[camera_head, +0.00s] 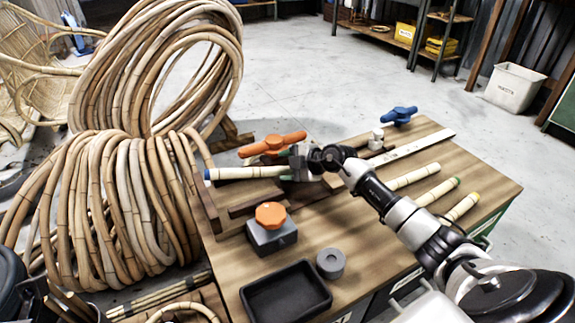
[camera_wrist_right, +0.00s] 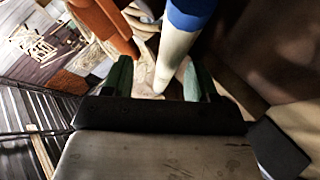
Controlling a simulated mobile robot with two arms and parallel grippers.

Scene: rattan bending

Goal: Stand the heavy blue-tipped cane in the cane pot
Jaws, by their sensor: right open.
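The blue-tipped cane (camera_head: 245,173) lies level at the bench's far left side, its blue end pointing left. In the wrist view the pale cane (camera_wrist_right: 173,55) and its blue band (camera_wrist_right: 190,12) show between my green fingers. My right gripper (camera_head: 301,164) is at the cane's right part, open, with a finger on each side (camera_wrist_right: 161,78); contact cannot be told. A grey round cup with a hole (camera_head: 330,263), apparently the cane pot, stands upright near the bench's front. My left gripper is not in view.
An orange-handled clamp (camera_head: 272,145) is just behind the cane. A grey block with an orange knob (camera_head: 270,228) and a black tray (camera_head: 285,293) are in front. Several other canes (camera_head: 437,191) lie at right. Rattan coils (camera_head: 110,205) stand left of the bench (camera_head: 372,262).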

